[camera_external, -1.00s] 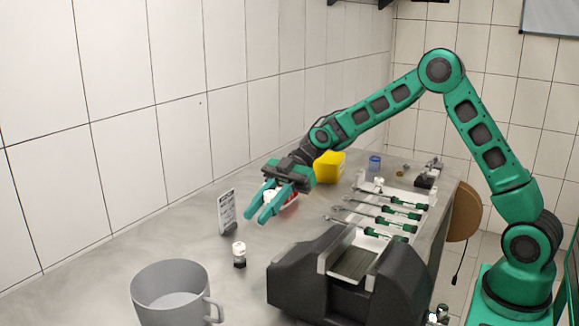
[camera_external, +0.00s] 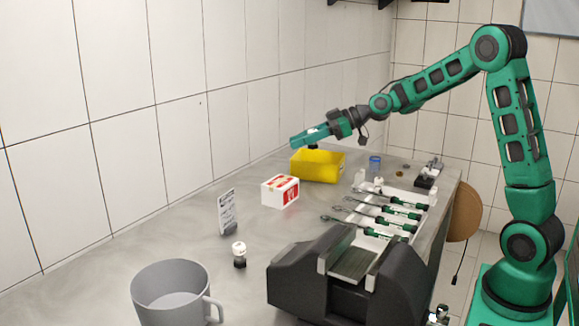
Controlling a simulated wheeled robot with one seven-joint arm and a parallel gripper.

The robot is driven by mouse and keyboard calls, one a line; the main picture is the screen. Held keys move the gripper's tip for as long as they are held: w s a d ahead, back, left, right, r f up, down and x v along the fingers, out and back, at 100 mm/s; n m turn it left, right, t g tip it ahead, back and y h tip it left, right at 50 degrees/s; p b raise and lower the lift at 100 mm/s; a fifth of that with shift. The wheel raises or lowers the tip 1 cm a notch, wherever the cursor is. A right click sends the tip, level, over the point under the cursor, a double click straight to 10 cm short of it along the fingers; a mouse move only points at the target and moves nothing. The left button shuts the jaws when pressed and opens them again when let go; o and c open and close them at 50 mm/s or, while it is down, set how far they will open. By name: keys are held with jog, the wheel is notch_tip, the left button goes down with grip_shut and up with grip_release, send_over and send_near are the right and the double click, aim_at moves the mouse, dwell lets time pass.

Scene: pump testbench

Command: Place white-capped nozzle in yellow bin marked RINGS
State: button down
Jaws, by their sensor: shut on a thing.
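My gripper (camera_external: 308,136) is above the left part of the yellow bin (camera_external: 322,168), with its fingers pointing left. It is shut on the white-capped nozzle (camera_external: 312,146). Only a small dark part of the nozzle shows below the fingers, over the bin's opening; the rest is hidden by them. The yellow bin stands on the bench near the wall. No RINGS mark can be read from here. Another white-capped nozzle (camera_external: 239,255) stands upright on the bench in front of the small sign.
A white and red box (camera_external: 280,191) stands just in front of the bin. A sign (camera_external: 227,211), a grey mug (camera_external: 170,293) and a dark machine (camera_external: 315,275) are nearer. Green-handled tools (camera_external: 398,213) lie in a tray to the right. A blue cup (camera_external: 375,163) is behind.

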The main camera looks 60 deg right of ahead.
jog(key=s+d+r+m+t+h, duration=0.1)
jog(key=d+r+m+h, duration=0.2)
jog(key=d, duration=0.7)
jog(key=w+d+f, duration=0.2)
jog(key=d+f, duration=0.8)
jog(key=shift+w+d+f, duration=0.2)
jog(key=shift+d+f, duration=0.1)
jog(key=shift+d, duration=0.1)
jog(key=shift+f, duration=0.65)
jog(key=c, duration=1.5)
grip_release()
jog(key=shift+r, duration=0.15)
